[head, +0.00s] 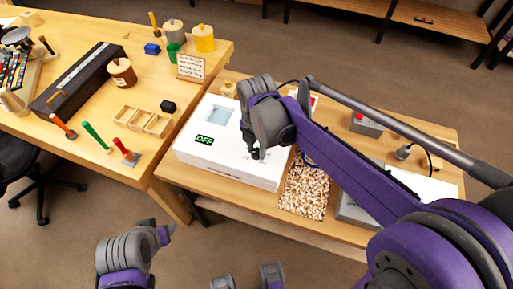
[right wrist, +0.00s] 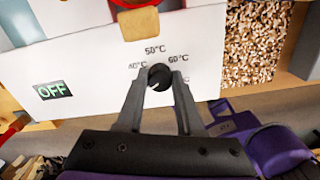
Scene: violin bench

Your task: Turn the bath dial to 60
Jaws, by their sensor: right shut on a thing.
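The white bath (head: 225,172) stands on the lower wooden table in the head view. Its small display (head: 204,140) reads OFF in green, also seen in the right wrist view (right wrist: 52,91). In the right wrist view the black dial (right wrist: 160,75) sits on the white face, with 40, 50 and 60 °C printed around it and another mark partly covered. My right gripper (right wrist: 159,84) is shut on the dial, one finger on each side. No clear pointer mark shows on the dial. My left arm (head: 128,262) is at the bottom of the head view; its fingers are not clear.
A tray of light pellets (head: 304,190) lies right of the bath. A red-buttoned box (head: 366,125) stands farther right, partly behind my right arm. The left bench (head: 215,55) holds a long black case (head: 80,80), jars and upright tools. The floor in front is clear.

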